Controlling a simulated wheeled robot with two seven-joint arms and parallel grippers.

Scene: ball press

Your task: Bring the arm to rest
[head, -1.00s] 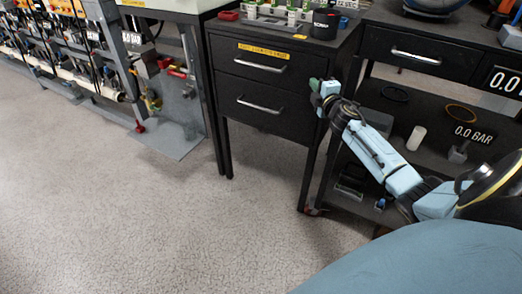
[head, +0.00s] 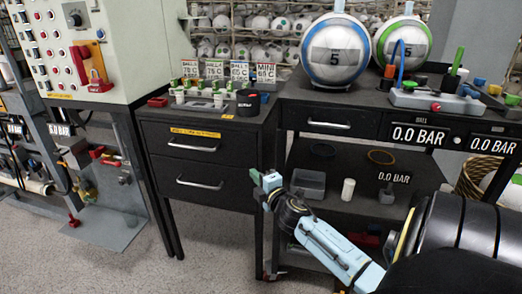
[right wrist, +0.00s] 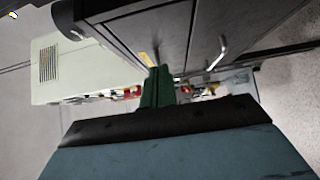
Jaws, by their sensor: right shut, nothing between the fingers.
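My right gripper (head: 262,184) is shut and empty in the head view. Its green fingers also show pressed together in the right wrist view (right wrist: 157,88). It hangs in front of the black drawer cabinet (head: 206,150), near the cabinet's right front edge. My light blue right arm reaches up to it from the lower right. I cannot tell whether the fingers touch the cabinet. My left gripper is not in view.
Two balls, one blue-ringed (head: 335,50) and one green-ringed (head: 403,42), stand on the dark bench (head: 300,92) at right. A black cup (head: 248,102) and small pots sit on the cabinet. A control panel (head: 100,45) stands at left. The floor (head: 120,272) at lower left is clear.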

